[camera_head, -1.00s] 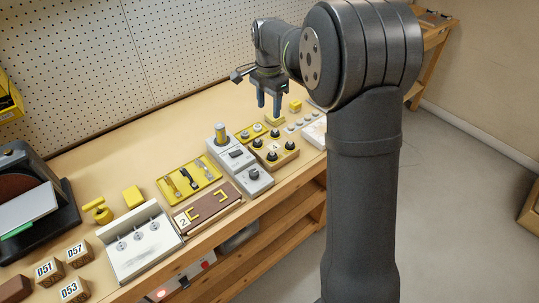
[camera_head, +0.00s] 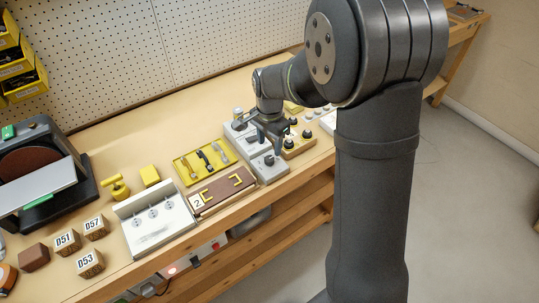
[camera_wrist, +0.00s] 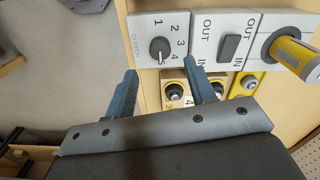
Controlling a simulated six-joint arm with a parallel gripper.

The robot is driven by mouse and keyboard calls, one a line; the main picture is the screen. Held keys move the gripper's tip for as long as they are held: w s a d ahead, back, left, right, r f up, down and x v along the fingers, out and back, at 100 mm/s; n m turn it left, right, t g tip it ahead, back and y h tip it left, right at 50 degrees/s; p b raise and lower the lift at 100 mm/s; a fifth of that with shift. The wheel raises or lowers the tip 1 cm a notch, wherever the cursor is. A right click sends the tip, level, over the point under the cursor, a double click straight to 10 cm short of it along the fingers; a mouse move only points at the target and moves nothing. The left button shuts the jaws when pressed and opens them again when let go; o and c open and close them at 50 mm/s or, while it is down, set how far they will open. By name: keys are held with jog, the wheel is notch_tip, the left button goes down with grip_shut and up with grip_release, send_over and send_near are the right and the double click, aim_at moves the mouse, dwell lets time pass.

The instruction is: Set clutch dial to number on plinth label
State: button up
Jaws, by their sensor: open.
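The clutch dial (camera_wrist: 160,48) is a small dark round knob on a light grey plate marked CLUTCH, with numbers 1 to 5 around it. Its pointer seems to lie near 5, but I cannot be sure. The dial also shows in the head view (camera_head: 269,160). My gripper (camera_wrist: 162,78) is open and empty. Its two blue fingers lie below the dial in the wrist view, apart from it; in the head view my gripper (camera_head: 270,137) hangs just over the dial unit. A label reading 2 (camera_head: 197,203) is on a brown block with yellow brackets.
An OUT/IN switch (camera_wrist: 229,47) and a yellow-banded cylinder (camera_wrist: 292,57) stand beside the dial. A wooden block with black knobs (camera_head: 298,146) carries labels 3 and 4 in the wrist view. A yellow tool tray (camera_head: 178,166) and white panel (camera_head: 157,238) lie left.

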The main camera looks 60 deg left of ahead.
aim_at(269, 158)
notch_tip(269, 158, down, 6)
jog(key=shift+f, duration=0.1)
jog(key=shift+c, duration=0.4)
jog(key=c, duration=0.9)
jog(key=shift+n, duration=0.4)
jog(key=n, duration=0.3)
jog(key=shift+n, duration=2.5)
